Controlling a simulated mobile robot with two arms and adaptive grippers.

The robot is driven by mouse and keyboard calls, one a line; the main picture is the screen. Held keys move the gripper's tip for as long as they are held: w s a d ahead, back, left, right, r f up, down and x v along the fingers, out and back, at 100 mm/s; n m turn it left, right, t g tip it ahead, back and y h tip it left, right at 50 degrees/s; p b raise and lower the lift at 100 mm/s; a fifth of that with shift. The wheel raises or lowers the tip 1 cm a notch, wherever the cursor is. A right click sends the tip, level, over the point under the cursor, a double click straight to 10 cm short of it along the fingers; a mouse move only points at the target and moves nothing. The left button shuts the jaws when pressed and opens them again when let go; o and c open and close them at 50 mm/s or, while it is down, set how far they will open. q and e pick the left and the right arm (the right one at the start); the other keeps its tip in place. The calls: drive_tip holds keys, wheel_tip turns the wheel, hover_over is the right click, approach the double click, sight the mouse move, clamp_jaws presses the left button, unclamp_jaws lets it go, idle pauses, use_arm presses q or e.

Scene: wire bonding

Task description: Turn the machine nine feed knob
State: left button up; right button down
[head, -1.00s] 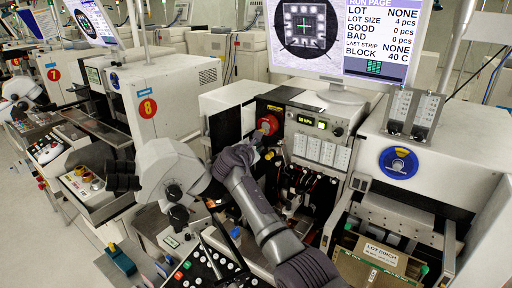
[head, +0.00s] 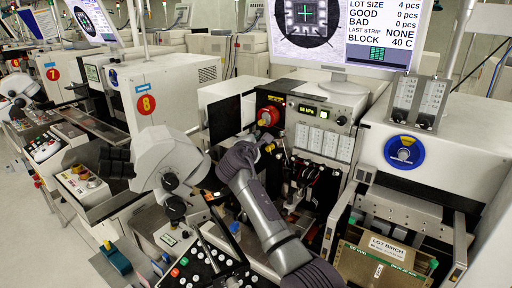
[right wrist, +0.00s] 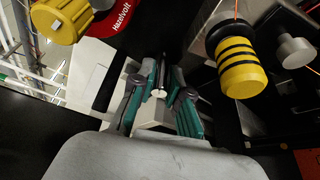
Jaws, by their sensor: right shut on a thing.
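My right gripper (head: 268,146) is at the front panel of the nearest machine, just below the red switch, at the end of my grey arm. In the right wrist view its teal-padded fingers (right wrist: 160,82) are closed in around a small grey piece with a pale round end (right wrist: 158,93). I take this piece to be the feed knob, but the fingers hide most of it. In the head view the gripped piece is too small and covered to make out. My left gripper is not in view.
A red and yellow switch (head: 268,115) is just above the gripper; its yellow handle (right wrist: 62,20) is close in the wrist view. A black-banded yellow part (right wrist: 241,72) juts out at right. A microscope head (head: 170,165) stands left, a lot box (head: 385,262) right.

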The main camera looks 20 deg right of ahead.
drive_tip(key=shift+f+m+t+b, duration=0.15)
drive_tip(key=shift+m+t+b, duration=0.25)
drive_tip(key=shift+m+b, duration=0.5)
drive_tip(key=c, duration=1.4)
unclamp_jaws()
drive_tip(key=shift+s, duration=0.1)
drive_tip(key=v, duration=1.2)
